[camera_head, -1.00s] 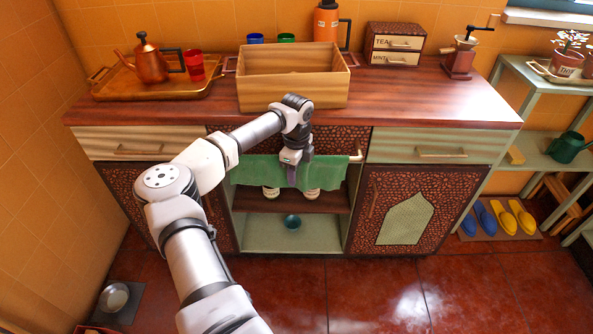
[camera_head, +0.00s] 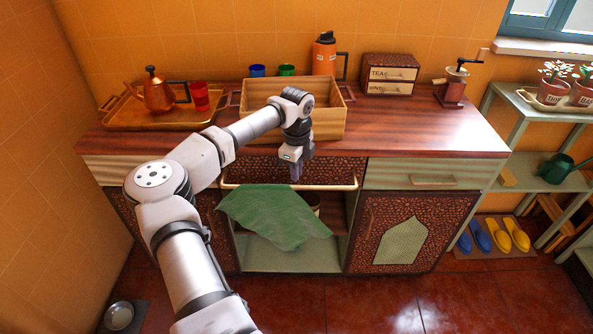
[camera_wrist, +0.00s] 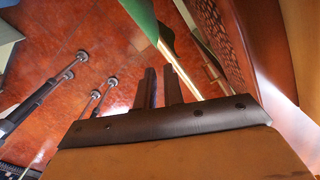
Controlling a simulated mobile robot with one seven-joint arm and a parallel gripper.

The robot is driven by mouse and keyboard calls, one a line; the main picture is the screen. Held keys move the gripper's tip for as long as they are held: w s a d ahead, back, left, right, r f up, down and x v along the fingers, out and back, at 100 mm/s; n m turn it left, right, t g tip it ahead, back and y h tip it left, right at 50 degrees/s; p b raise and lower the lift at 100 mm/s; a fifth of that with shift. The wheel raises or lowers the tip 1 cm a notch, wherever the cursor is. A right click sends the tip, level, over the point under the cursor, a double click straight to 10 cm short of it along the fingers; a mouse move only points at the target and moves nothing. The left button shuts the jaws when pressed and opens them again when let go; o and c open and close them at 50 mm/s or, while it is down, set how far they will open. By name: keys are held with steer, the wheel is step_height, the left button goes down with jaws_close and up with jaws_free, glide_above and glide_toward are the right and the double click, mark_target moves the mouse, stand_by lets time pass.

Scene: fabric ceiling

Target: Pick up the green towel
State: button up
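The green towel (camera_head: 275,217) is spread out and tilted in front of the open middle of the cabinet. Its upper edge is close to the rail (camera_head: 340,187), and its lower right corner hangs lowest. I cannot tell whether it still touches the rail. My gripper (camera_head: 295,175) is just above the towel, near the rail, pointing down. In the wrist view my gripper (camera_wrist: 160,82) has a gap between its two fingers with nothing in it. A part of the towel (camera_wrist: 142,17) shows beyond the fingertips at the top, apart from them.
A wooden box (camera_head: 325,123) stands on the counter (camera_head: 400,135) behind my arm. A tray (camera_head: 140,120) with a copper pot (camera_head: 157,95) and a red cup (camera_head: 199,97) is at the left. Slippers (camera_head: 492,236) lie at the right. The floor in front is mostly clear.

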steer(key=o, duration=1.3)
